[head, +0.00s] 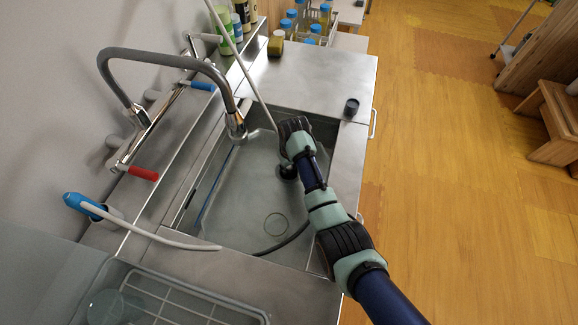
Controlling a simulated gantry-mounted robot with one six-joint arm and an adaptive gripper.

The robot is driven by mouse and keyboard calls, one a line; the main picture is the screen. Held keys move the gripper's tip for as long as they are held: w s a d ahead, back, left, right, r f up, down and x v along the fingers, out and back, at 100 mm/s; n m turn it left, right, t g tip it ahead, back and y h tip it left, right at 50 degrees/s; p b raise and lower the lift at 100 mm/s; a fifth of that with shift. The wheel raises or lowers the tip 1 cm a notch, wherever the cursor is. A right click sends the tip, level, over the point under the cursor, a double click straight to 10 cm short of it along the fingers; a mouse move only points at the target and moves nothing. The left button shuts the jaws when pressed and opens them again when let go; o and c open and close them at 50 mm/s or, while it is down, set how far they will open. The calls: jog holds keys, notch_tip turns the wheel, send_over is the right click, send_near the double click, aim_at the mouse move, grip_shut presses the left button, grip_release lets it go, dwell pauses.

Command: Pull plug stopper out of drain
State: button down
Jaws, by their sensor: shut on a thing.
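The steel sink basin (240,185) looks full of cloudy greyish water or has a pale floor. A thin round ring (276,223), which looks like the drain, shows near its front. My arm reaches in from the lower right over the sink's right edge. My gripper (287,172) is a small dark shape below the wrist, over the right part of the basin. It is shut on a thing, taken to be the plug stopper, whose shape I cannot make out. The gripper appears apart from the ring in the picture; its height is unclear.
A curved grey faucet (170,60) overhangs the basin's left. A dark hose (288,241) curves over the front right. A small dark cup (351,107) stands on the back counter. Bottles (290,22) and a jar (276,43) stand behind. A wire rack (170,300) is at front.

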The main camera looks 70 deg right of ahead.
jog(key=shift+r+p, duration=0.4)
jog(key=shift+p, duration=0.05)
dwell(0.5)
jog(key=shift+r+p, duration=1.15)
jog(key=shift+p, duration=0.1)
notch_tip(320, 180, up, 6)
jog(key=p, duration=0.7)
jog(key=shift+r, duration=0.25)
jog(key=shift+f, duration=0.1)
